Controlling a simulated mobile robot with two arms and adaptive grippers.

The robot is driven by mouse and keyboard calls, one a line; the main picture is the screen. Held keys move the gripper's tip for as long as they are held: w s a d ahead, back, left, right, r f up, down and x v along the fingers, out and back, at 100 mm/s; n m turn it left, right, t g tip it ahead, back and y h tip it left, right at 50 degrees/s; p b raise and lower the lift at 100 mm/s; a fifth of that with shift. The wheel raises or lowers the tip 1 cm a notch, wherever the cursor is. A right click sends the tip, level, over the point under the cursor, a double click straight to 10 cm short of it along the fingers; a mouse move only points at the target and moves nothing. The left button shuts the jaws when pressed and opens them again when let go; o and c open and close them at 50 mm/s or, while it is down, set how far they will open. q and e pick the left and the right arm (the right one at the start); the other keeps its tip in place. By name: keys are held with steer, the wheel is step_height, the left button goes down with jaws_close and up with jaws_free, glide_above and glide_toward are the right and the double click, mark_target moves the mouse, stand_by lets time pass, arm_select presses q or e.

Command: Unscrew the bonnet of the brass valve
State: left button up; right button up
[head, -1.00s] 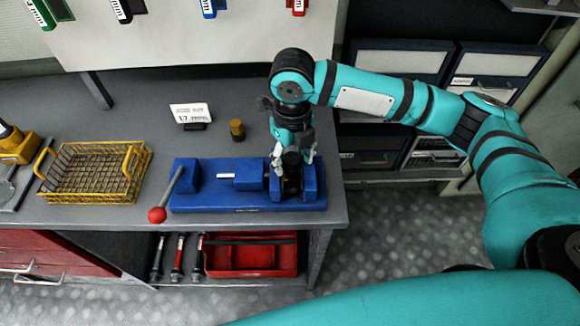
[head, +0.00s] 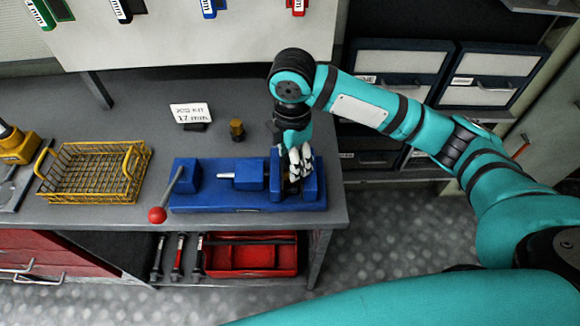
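A blue vise (head: 245,200) with a red-knobbed lever (head: 158,214) sits at the bench's front right. My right gripper (head: 300,172) points down over the vise's right end, between its jaw blocks. A small brownish-gold patch shows under the fingers, perhaps the brass valve, but the gripper mostly hides it. I cannot tell whether the fingers are closed on it. A small brass-coloured part (head: 237,130) stands upright on the bench behind the vise, apart from the gripper. My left gripper is not in view.
A yellow wire basket (head: 93,198) stands on the left of the bench (head: 120,115). A card (head: 190,113) reading "17 mm" stands behind the vise. Tools and a red tray (head: 252,258) lie on the shelf below. Drawer bins (head: 400,60) stand at right.

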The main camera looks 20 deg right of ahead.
steer(key=m, duration=0.4)
steer(key=c, duration=0.9)
steer(key=n, duration=0.4)
steer(key=shift+n, duration=0.3)
steer(key=n, duration=0.4)
steer(key=shift+n, duration=0.4)
steer(key=n, duration=0.4)
steer(key=shift+n, duration=0.4)
steer(key=n, duration=0.5)
